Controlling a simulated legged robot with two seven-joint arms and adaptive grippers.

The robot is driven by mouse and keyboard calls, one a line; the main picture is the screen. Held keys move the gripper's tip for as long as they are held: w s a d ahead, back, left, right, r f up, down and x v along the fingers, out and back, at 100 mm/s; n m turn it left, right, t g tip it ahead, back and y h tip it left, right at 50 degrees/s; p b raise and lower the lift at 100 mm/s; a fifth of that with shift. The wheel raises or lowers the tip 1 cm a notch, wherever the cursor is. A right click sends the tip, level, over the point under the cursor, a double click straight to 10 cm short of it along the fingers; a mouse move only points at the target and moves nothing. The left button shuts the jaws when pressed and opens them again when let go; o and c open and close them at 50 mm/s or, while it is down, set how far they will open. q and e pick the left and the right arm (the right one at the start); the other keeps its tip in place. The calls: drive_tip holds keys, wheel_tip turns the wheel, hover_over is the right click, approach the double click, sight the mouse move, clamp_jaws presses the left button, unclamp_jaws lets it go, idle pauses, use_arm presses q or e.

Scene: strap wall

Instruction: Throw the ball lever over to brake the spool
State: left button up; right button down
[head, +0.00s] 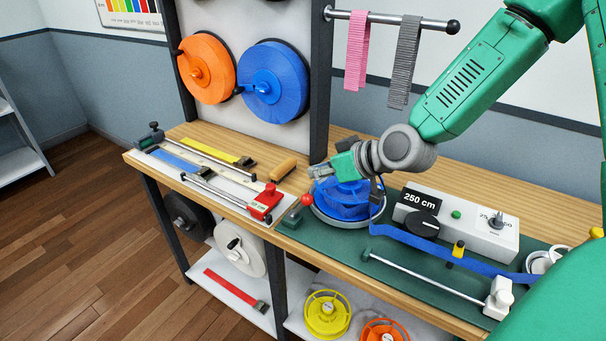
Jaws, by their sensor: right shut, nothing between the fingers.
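The ball lever (307,200) has a red ball on top and stands at the front left of the green mat, beside the spool. The spool (350,205) is blue and sits on a pale round base, with blue strap running off to the right. My right gripper (316,172) is shut and empty. In the picture it is just above the red ball and overlaps the spool's upper left. I cannot tell whether it touches the spool. My forearm hides part of the spool's top. My left gripper is out of view.
A white box (458,228) with a black dial and a 250 cm display stands right of the spool. A metal rod (425,275) lies along the front. A wooden-handled tool (283,169) and a red clamp (266,202) are to the left. Strap reels (275,85) hang behind.

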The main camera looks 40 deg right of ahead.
drive_tip(key=v, duration=0.3)
drive_tip(key=shift+s+a+r, duration=0.15)
drive_tip(key=shift+s, duration=0.2)
drive_tip(key=shift+s, duration=0.1)
drive_tip(key=shift+d, duration=0.2)
drive_tip(key=s+a+f+g, duration=0.1)
drive_tip(key=s+f, duration=0.2)
drive_tip(key=f, duration=0.2)
drive_tip(key=s+a+f+m+g+h, duration=0.1)
drive_tip(key=s+f+g, duration=0.1)
drive_tip(key=f, duration=0.3)
drive_tip(key=s+a+f+g, duration=0.1)
drive_tip(key=s+f+g, duration=0.1)
drive_tip(key=s+f, duration=0.2)
drive_tip(key=shift+s+a+f+m+h, duration=0.1)
drive_tip(key=shift+f+m+h, duration=0.1)
drive_tip(key=shift+f, duration=0.3)
drive_tip(key=shift+s+a+f+m+h, duration=0.1)
drive_tip(key=shift+a+f+h, duration=0.1)
drive_tip(key=shift+f, duration=0.35)
drive_tip(key=s+a+f+g+h, duration=0.1)
drive_tip(key=s+a+f+g, duration=0.15)
drive_tip(key=s+f, duration=0.5)
drive_tip(key=s+a+f+g+h, duration=0.1)
drive_tip(key=s+a+f+g, duration=0.3)
drive_tip(key=s, duration=0.7)
drive_tip(key=w+d+f+t+b, duration=0.1)
drive_tip(key=w+f+b, duration=0.2)
drive_tip(key=f+b, duration=0.4)
